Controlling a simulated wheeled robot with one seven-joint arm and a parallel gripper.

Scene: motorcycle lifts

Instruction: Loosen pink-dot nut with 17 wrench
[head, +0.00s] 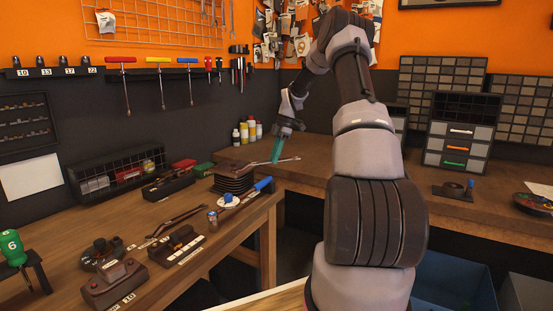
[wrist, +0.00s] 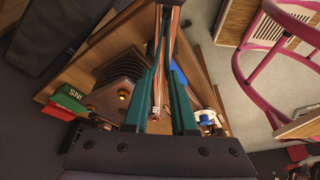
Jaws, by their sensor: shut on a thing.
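My gripper (head: 277,155) is over the far end of the left bench in the head view. Its teal fingers also show in the wrist view (wrist: 161,100), shut on a long metal wrench (wrist: 161,70). In the head view the wrench (head: 286,160) lies across the fingertips, roughly level, above and beside a stack of dark plates (head: 233,184). Its size mark is not readable. I cannot make out a pink dot on any nut. Dark fixtures (head: 115,283) with knob-like or nut-like parts stand at the near left, too small to tell apart.
Another wrench (head: 178,220) lies on the left bench (head: 215,246), near a dark block (head: 178,245). A blue-handled tool (head: 262,184) lies by the bench edge. Small bottles (head: 248,132) stand in the back corner. The right bench (head: 340,158) has clear room. A pink chair frame (wrist: 240,75) shows below.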

